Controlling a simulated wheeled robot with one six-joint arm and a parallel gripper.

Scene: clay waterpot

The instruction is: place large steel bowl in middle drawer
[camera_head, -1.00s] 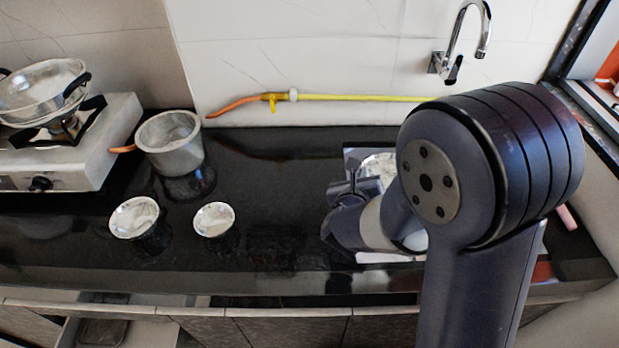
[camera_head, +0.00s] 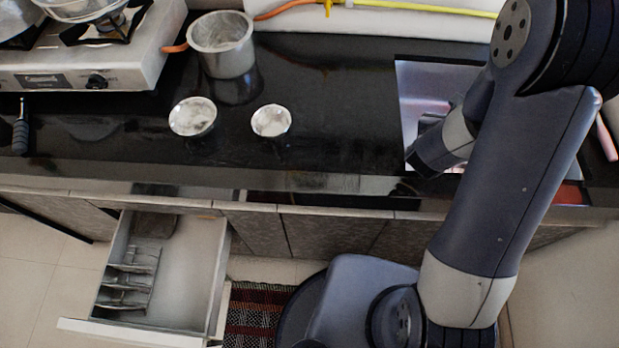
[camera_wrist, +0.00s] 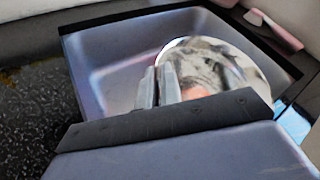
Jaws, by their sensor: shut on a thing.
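A shiny round steel bowl (camera_wrist: 228,62) shows in the wrist view, over or inside the sink. My gripper (camera_wrist: 159,84) is shut on the left part of its rim. In the head view, my arm reaches to the sink, and the arm hides the bowl and my fingertips. An open drawer (camera_head: 195,270) sticks out below the counter at lower left in the head view. It holds a cutlery rack (camera_head: 128,277) on its left side, and its right side is bare. I cannot tell whether it is the middle drawer.
Two small bowls (camera_head: 193,117) (camera_head: 270,121) and a steel pot (camera_head: 222,44) stand on the black counter (camera_head: 340,110), left of the sink (camera_head: 425,85). A stove (camera_head: 80,60) is at far left. A patterned mat (camera_head: 255,312) lies on the floor beside the drawer.

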